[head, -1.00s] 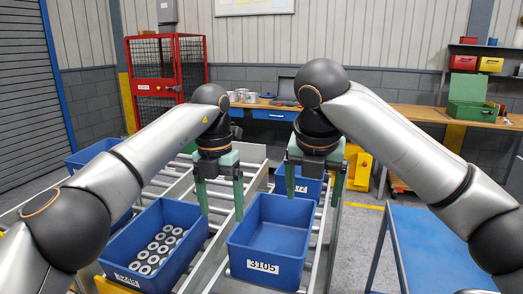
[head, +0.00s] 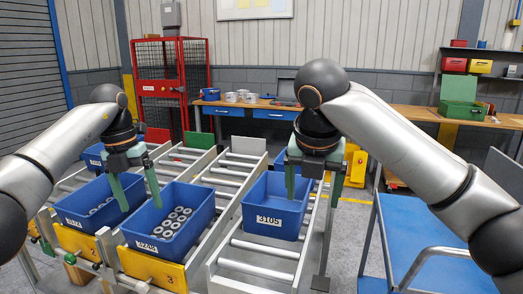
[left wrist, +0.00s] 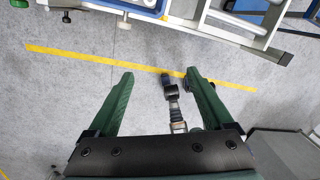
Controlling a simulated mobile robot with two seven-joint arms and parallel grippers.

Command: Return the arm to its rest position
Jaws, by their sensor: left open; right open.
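My left gripper (head: 139,206) is open and empty. In the head view its green fingers hang in front of the two left-hand blue bins; I cannot tell its exact height above them. In the left wrist view the left gripper (left wrist: 159,74) has its fingers wide apart, with grey floor between and beyond them. My right gripper (head: 313,192) is open, its fingers pointing down around the upper right part of a blue bin labelled 3105 (head: 266,222). Whether it touches that bin is unclear.
A blue bin (head: 152,244) holds several metal rings; another blue bin (head: 74,219) beside it also holds rings. A blue cart (head: 420,235) stands at right, a red cage (head: 171,85) behind. A conveyor frame (left wrist: 225,32) edges the wrist view.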

